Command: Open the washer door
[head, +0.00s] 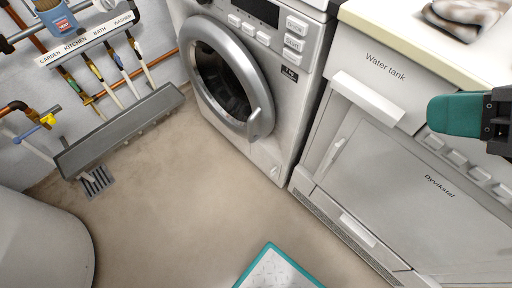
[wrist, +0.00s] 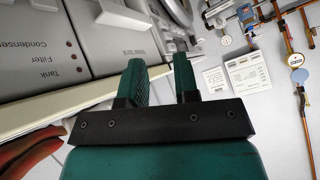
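The white washer (head: 290,100) stands at the top centre of the head view. Its round door (head: 203,30) has a wide grey ring and dark glass, and looks shut. A light handle (head: 254,122) sits on the right side of the ring. My gripper (head: 432,114) shows at the right edge of the head view, in front of the dryer and well right of the washer door. In the wrist view my gripper (wrist: 160,68) has two teal fingers apart with nothing between them. A grey curved part at the top of that view may be the washer door.
The dryer (head: 400,175), with a water tank drawer (head: 368,95), stands right of the washer under a pale worktop (head: 410,35) holding a cloth (head: 465,15). A grey trough (head: 120,130) and pipes line the left wall. A teal-edged mat (head: 278,272) lies on otherwise open floor (head: 200,210).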

